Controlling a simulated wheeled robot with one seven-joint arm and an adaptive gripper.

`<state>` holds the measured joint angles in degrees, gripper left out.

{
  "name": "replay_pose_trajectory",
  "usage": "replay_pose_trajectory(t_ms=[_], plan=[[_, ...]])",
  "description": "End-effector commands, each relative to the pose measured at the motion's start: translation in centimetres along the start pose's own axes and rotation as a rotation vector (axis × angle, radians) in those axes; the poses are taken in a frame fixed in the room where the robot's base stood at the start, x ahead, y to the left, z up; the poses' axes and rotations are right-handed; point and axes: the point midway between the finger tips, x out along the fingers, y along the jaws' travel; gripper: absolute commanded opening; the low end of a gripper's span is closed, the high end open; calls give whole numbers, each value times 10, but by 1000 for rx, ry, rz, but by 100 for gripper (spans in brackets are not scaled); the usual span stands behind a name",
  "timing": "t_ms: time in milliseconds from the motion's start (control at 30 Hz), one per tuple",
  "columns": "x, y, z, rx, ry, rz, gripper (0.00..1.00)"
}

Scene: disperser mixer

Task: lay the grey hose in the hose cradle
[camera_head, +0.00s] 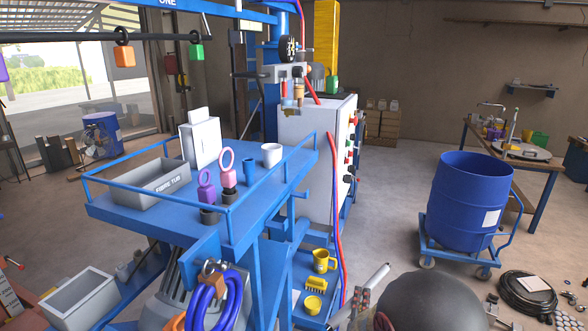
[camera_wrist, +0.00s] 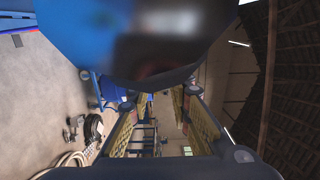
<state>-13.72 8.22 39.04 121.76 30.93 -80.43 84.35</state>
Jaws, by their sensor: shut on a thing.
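My gripper shows in the wrist view (camera_wrist: 163,104), its patterned finger pads to either side. In the head view it is at the bottom edge, right of centre, beside a dark rounded part of my arm. A short light grey tube (camera_head: 373,284) rises at a slant by the fingers; I take it as part of the grey hose in my grip. The grip itself is not clearly seen. I cannot make out the hose cradle for sure.
A blue drum (camera_head: 468,205) stands on a trolley at right. A black hose coil (camera_head: 527,293) lies on the floor.

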Motion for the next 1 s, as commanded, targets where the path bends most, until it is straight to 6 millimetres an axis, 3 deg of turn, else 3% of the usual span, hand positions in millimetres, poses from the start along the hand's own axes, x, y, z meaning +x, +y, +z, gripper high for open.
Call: replay_pose_trajectory(t_ms=[167, 467, 767, 1000], plan=[[-4, -47, 21, 7, -34, -11, 0], [-22, -163, 60, 8, -103, -12, 0], [-54, -286, 90, 9, -163, -11, 0], [-90, -383, 107, 10, -219, -10, 0]])
